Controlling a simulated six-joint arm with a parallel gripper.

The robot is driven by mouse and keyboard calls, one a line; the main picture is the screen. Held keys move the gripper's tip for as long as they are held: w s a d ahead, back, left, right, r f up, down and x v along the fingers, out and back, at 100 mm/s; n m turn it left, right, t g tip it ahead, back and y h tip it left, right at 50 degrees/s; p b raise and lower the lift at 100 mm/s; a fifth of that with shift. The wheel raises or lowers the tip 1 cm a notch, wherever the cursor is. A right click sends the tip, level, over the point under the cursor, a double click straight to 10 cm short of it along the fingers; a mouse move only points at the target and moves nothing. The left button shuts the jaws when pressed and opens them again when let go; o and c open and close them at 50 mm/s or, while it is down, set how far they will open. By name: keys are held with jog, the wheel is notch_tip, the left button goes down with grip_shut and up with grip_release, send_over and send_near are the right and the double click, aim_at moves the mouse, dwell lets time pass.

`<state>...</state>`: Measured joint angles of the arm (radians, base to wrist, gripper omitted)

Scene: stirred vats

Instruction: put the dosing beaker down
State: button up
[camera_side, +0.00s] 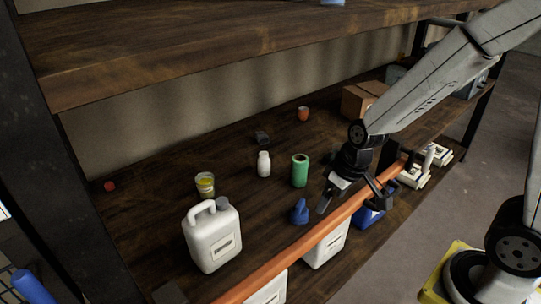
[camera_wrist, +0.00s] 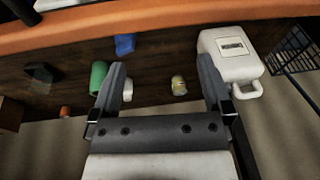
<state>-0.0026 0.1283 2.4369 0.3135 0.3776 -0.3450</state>
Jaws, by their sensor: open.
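A small clear beaker with yellow contents (camera_side: 205,184), which I take to be the dosing beaker, stands upright on the dark wooden shelf, behind the white jug. It also shows in the wrist view (camera_wrist: 179,86), between my fingers in the picture but well beyond them. My gripper (camera_side: 351,207) is open and empty, with its fingers apart, above the shelf's front edge near the orange beam. In the wrist view both fingers of my gripper (camera_wrist: 161,75) show with nothing held between them.
A white jug (camera_side: 212,241), white bottle (camera_side: 264,164), green cylinder (camera_side: 300,171) and blue object (camera_side: 299,212) stand on the shelf. An orange beam (camera_side: 300,252) runs along the front. A cardboard box (camera_side: 361,99) is at the back right. An upper shelf (camera_side: 200,60) overhangs.

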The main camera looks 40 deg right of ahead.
jog(key=shift+m+h, duration=0.4)
jog(key=shift+h, duration=0.3)
jog(key=shift+s+d+r, duration=0.1)
jog(key=shift+s+d, duration=0.25)
jog(key=shift+s, duration=0.25)
jog(key=shift+s+d+r, duration=0.1)
jog(key=shift+s+d, duration=0.25)
jog(key=shift+s, duration=0.3)
jog(key=shift+s+d+r, duration=0.1)
jog(key=shift+s+d, duration=0.25)
jog(key=shift+s, duration=0.25)
